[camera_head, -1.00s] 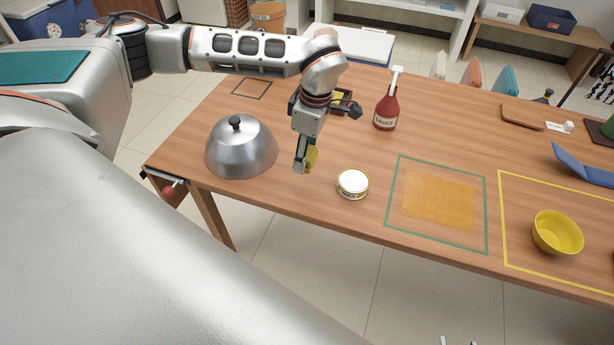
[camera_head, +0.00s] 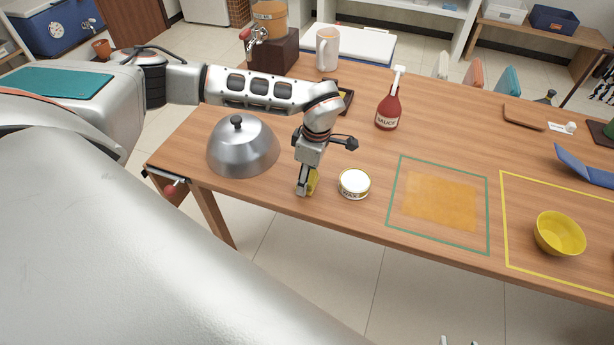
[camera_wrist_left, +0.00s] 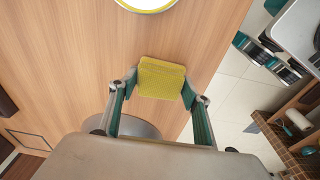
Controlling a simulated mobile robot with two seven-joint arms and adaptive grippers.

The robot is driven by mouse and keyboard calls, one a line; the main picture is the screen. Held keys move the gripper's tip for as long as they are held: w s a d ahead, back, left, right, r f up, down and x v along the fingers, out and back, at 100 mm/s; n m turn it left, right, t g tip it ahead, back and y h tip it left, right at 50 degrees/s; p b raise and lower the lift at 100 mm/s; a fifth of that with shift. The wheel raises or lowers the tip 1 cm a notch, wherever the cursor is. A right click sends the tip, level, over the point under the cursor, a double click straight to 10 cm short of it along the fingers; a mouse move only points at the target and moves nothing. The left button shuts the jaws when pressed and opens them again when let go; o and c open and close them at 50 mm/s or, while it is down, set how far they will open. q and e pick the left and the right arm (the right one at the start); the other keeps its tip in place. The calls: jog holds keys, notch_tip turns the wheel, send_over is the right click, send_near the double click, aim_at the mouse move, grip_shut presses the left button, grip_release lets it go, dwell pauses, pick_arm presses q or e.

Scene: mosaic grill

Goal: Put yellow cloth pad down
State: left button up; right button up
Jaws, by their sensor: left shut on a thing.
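The yellow cloth pad (camera_wrist_left: 161,79) is a small square held between the two fingers of my left gripper (camera_wrist_left: 160,88) in the left wrist view. In the head view my left gripper (camera_head: 306,188) points down near the table's front edge, between the metal dome and the white-lidded tin. Only a yellow sliver of the pad (camera_head: 313,182) shows beside the fingers there. The pad is at or just above the wooden table (camera_head: 345,215); I cannot tell whether it touches.
A metal dome lid (camera_head: 242,150) stands left of the gripper, and a round tin (camera_head: 354,183) close to its right. A red sauce bottle (camera_head: 388,108) stands behind. A green-outlined square with an orange patch (camera_head: 440,202) and a yellow bowl (camera_head: 558,233) lie further right.

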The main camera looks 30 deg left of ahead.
aim_at(312, 178)
pick_arm(q)
jog(key=shift+f, duration=0.1)
jog(key=o, duration=1)
jog(key=r, duration=0.4)
jog(key=d+r, duration=0.1)
jog(key=r, duration=0.7)
jog(key=shift+w+d+r, duration=0.1)
jog(key=shift+w+d, duration=0.05)
